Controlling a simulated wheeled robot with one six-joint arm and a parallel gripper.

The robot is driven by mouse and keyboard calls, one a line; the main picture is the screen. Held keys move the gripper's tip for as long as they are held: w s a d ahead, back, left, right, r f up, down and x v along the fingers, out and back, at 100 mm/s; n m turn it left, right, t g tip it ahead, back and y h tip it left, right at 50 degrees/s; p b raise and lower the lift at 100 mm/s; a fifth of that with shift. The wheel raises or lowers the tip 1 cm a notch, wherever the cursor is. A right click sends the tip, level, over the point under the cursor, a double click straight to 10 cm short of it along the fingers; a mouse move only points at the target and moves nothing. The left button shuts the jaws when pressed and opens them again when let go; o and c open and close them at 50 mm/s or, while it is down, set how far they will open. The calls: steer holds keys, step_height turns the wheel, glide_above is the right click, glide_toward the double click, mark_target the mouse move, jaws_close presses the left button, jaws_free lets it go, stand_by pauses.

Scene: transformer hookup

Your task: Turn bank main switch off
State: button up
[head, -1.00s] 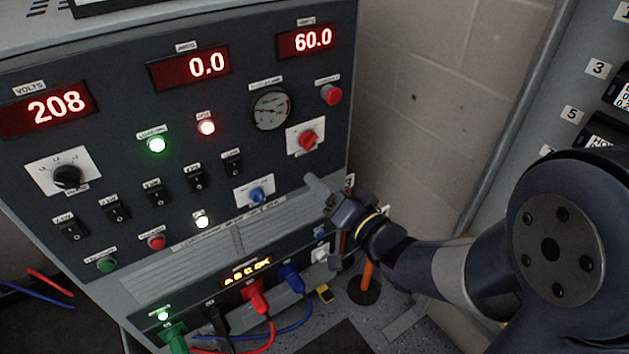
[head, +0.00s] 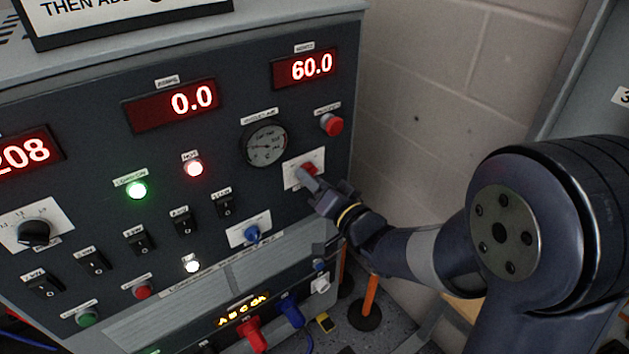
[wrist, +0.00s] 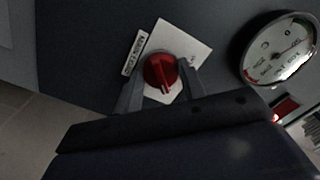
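The bank main switch appears to be the red rotary knob (head: 309,168) on a white plate at the right of the dark panel. The wrist view shows the red knob (wrist: 160,69) with its raised grip and a label beside the plate too small to read for certain. My gripper (head: 308,183) is at the knob in the head view and partly covers it. In the wrist view my gripper (wrist: 160,86) has one finger on each side of the knob, with gaps visible. The fingers look open. I cannot tell how deep they reach around it.
A round gauge (head: 265,143) is left of the knob, and a red push button (head: 331,124) is above it. A blue knob (head: 252,233) and several black rocker switches are lower left. An orange post (head: 369,296) stands on the floor. A block wall (head: 450,90) is at the right.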

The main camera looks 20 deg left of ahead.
steer(key=c, duration=0.4)
steer(key=shift+f+n+b, duration=0.15)
steer(key=shift+n+b, duration=0.25)
steer(key=shift+b, duration=0.05)
steer(key=n+b, duration=0.6)
steer(key=n, duration=0.2)
steer(key=n+b, duration=0.7)
steer(key=n, duration=0.2)
steer(key=shift+w+d, duration=0.15)
steer(key=shift+n, duration=0.3)
steer(key=o, duration=1)
steer(key=shift+c, duration=0.2)
